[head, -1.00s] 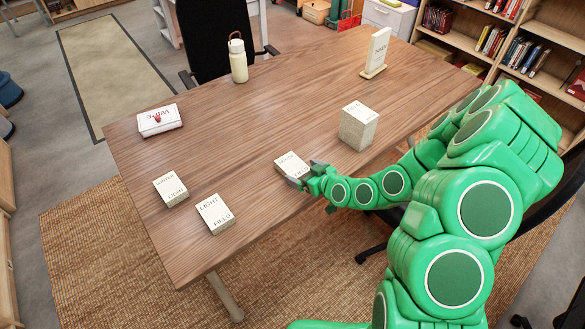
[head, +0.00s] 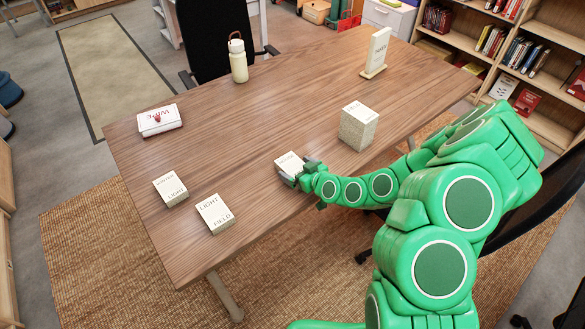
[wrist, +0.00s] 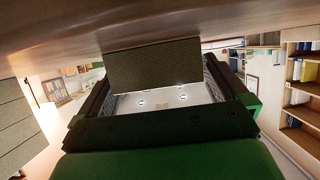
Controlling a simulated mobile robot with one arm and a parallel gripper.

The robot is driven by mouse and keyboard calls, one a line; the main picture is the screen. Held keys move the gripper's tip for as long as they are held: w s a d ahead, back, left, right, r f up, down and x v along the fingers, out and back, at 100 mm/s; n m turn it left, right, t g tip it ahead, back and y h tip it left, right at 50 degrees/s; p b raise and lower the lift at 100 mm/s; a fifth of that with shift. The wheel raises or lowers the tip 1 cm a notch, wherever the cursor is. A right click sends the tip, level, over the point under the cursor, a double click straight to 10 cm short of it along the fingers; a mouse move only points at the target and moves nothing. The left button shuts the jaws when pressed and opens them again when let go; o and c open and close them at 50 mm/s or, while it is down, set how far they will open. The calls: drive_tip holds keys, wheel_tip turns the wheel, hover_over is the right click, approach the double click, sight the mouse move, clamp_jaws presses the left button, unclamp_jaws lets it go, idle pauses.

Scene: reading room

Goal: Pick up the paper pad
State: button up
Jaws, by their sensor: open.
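A small pale block with dark lettering on top, which looks like a paper pad (head: 287,160), lies flat near the table's front edge. My gripper (head: 297,172) is at its near right end, low over the table, with its fingers apart. In the wrist view the pad (wrist: 155,65) shows as a grey-brown end face between the open fingers of my gripper (wrist: 158,85). The head view hides part of the pad behind the gripper. I cannot tell whether the fingers touch it.
A taller pale block (head: 359,127) stands to the right of the pad. Two similar flat blocks (head: 170,189) (head: 215,214) lie to the left. The middle of the wooden table (head: 260,110) is clear.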

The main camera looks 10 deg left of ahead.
drive_tip(key=shift+x, duration=0.75)
drive_tip(key=c, duration=1)
